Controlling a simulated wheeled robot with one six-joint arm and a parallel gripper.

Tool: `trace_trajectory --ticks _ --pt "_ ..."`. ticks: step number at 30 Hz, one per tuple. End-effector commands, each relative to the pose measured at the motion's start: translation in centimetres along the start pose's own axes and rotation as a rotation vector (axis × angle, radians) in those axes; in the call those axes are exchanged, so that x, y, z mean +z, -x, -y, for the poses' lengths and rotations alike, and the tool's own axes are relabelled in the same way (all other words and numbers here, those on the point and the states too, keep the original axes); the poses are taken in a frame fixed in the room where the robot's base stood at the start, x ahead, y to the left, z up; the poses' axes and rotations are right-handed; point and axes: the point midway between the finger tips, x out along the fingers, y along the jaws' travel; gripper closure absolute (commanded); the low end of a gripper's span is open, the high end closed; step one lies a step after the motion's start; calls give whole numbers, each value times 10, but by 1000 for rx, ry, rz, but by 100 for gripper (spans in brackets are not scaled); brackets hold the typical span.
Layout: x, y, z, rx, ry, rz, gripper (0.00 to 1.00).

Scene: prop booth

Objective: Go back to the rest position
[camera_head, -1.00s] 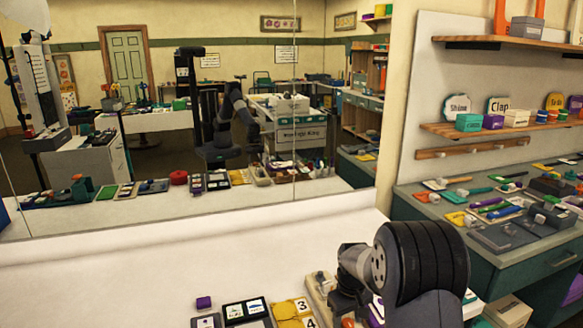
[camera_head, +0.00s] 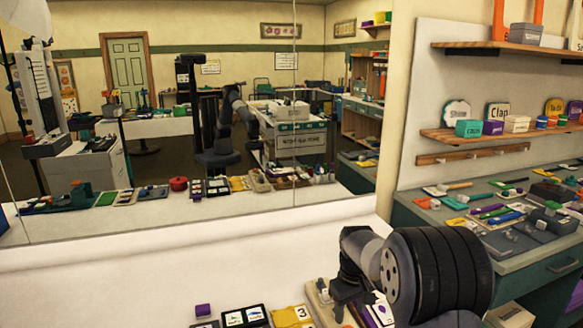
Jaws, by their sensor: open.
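My arm fills the lower right of the head view, with its thick dark joint nearest the camera. My gripper (camera_head: 350,290) hangs at its far end, left of that joint, above the wooden tray (camera_head: 318,296) on the white table. It is open, and nothing shows in it; its fingertips are partly hidden. My arm also shows in the large mirror, folded beside my dark column.
The white table (camera_head: 150,285) has cards along its front: a picture board (camera_head: 245,317), a yellow number card (camera_head: 292,316) and a small purple block (camera_head: 203,310). A mirror stands behind. A cluttered green bench (camera_head: 540,262) and shelves (camera_head: 510,132) are at right.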

Motion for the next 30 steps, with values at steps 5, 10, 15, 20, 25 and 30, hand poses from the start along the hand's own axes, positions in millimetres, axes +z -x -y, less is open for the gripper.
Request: trace_trajectory --ticks 5,10,15,20,25,30 --pt "1 -37 0 -2 -1 4 48" --pt "0 -66 0 0 -16 1 48" --pt "0 -63 0 1 -161 2 48" --pt "0 -63 0 1 -293 5 48" --pt "0 -63 -1 0 -434 8 48" --pt "0 -62 -1 0 -574 11 48"
